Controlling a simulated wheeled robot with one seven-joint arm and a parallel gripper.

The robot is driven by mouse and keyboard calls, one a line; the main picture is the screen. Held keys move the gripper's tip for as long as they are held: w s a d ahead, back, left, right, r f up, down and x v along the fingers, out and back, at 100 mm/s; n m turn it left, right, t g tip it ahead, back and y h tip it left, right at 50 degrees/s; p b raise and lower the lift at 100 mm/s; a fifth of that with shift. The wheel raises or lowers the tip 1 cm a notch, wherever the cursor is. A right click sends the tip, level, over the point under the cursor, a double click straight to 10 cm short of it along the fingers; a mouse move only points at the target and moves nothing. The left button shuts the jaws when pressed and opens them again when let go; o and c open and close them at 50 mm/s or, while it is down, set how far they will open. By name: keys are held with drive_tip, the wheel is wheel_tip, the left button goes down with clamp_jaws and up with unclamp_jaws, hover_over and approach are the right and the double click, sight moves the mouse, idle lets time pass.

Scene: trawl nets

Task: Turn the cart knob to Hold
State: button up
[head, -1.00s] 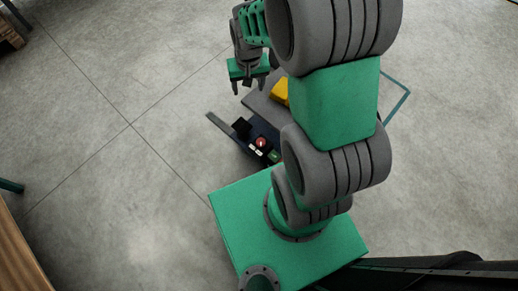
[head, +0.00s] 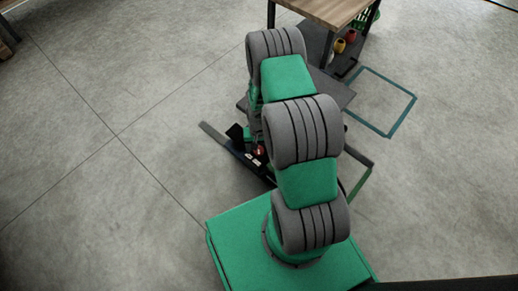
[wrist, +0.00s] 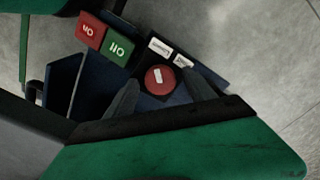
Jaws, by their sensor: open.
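The cart knob (wrist: 160,79) is a round red dial with a white mark on its face, on a dark panel. In the head view the red knob (head: 258,150) shows small at the left edge of my arm. My gripper (wrist: 161,84) is open in the wrist view, with one dark finger to each side of the knob. I cannot tell whether the fingers touch it. Two white labels (wrist: 160,47) sit just above the knob; their words are too small to read. My arm hides most of the gripper in the head view.
A red button (wrist: 90,30) and a green button (wrist: 117,47) sit up-left of the knob. A wooden-topped table (head: 325,8) stands beyond the cart, with coloured items (head: 345,40) under it. Teal floor outlines lie at right. Floor at left is clear.

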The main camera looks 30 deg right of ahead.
drive_tip(key=c, duration=1.4)
